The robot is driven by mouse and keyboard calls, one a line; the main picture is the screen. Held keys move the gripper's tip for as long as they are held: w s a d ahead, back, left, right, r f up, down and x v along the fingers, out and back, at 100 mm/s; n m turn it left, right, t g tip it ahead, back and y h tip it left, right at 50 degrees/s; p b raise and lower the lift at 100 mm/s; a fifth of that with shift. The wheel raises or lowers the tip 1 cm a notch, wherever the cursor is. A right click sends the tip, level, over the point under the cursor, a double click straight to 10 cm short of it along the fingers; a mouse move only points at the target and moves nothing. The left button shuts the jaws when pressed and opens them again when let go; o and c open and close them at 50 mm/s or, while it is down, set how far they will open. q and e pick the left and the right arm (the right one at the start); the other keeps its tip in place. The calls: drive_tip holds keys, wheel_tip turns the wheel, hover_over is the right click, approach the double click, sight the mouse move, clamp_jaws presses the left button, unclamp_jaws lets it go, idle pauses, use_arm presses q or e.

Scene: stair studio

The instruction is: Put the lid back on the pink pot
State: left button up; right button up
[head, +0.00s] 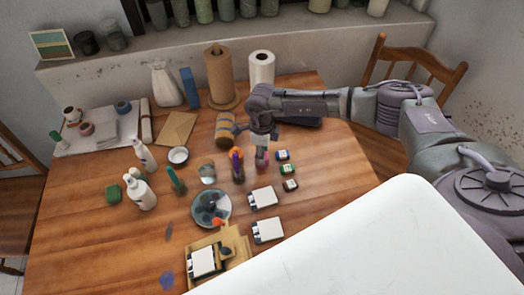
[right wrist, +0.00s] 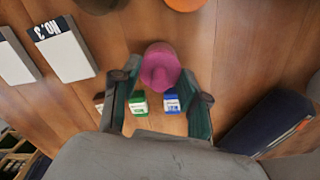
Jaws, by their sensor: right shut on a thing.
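My right gripper (head: 262,152) points down over the middle of the table. Its fingers are shut on a small round pink piece, which looks like the pink lid (right wrist: 160,66), with a raised part in its middle. In the right wrist view the gripper (right wrist: 158,78) has a fingertip on each side of the lid. In the head view pink shows just under the fingertips. I cannot make out the pink pot as a separate thing; the lid and fingers may hide it. My left gripper is not in view.
White cards (head: 263,198) lie in front.

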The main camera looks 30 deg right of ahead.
idle(0.4)
drive_tip(key=o, duration=0.9)
drive_tip(key=shift+c, duration=0.2)
drive_tip(key=o, duration=0.5)
drive_tip(key=shift+r, duration=0.1)
drive_tip(key=shift+r+p, duration=2.35)
drive_tip(key=shift+r, duration=1.05)
